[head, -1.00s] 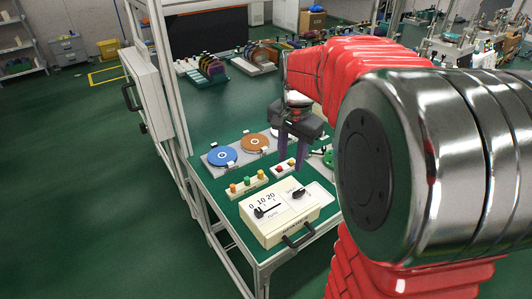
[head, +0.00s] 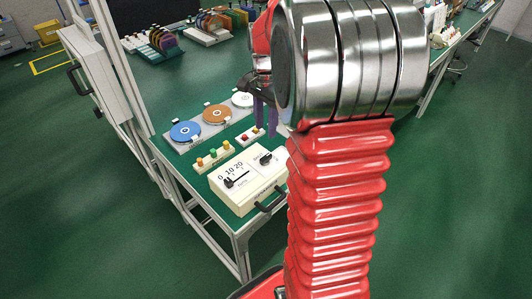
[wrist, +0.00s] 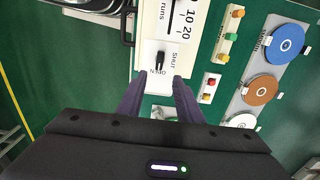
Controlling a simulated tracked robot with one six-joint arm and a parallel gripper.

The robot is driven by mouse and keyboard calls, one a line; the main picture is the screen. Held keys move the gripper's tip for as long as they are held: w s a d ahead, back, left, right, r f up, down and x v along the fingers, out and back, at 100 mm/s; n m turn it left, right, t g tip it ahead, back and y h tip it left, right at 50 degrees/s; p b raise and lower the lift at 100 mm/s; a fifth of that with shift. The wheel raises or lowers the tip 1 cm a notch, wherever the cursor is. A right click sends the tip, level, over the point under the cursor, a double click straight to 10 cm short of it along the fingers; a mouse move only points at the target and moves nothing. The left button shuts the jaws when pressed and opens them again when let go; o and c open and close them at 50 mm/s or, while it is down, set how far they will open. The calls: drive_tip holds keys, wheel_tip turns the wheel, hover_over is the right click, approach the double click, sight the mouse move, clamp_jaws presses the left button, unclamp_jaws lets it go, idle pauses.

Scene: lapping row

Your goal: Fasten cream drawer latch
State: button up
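The cream drawer box (head: 238,188) stands at the near edge of the green-topped bench. Its black latch knob (head: 266,158) is on the right part of its top. In the wrist view the latch (wrist: 160,58) sits on a white plate between the words SHUT and OPEN; its pointer seems to lie toward OPEN. My gripper (wrist: 160,82) is open and empty, with its two purple fingers apart just short of the latch plate. In the head view my gripper (head: 264,118) hangs above and behind the box, partly hidden by my arm.
A black slider with a 0 10 20 scale (head: 232,180) is beside the latch, and a black handle (head: 268,200) is on the box front. Button strips (head: 213,157) and a disc rack (head: 185,131) stand behind. A cabinet (head: 85,65) is at left.

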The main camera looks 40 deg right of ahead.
sight(266, 156)
wheel_tip(266, 156, down, 12)
drive_tip(key=shift+f, duration=0.2)
idle(0.4)
drive_tip(key=shift+c, duration=0.4)
clamp_jaws()
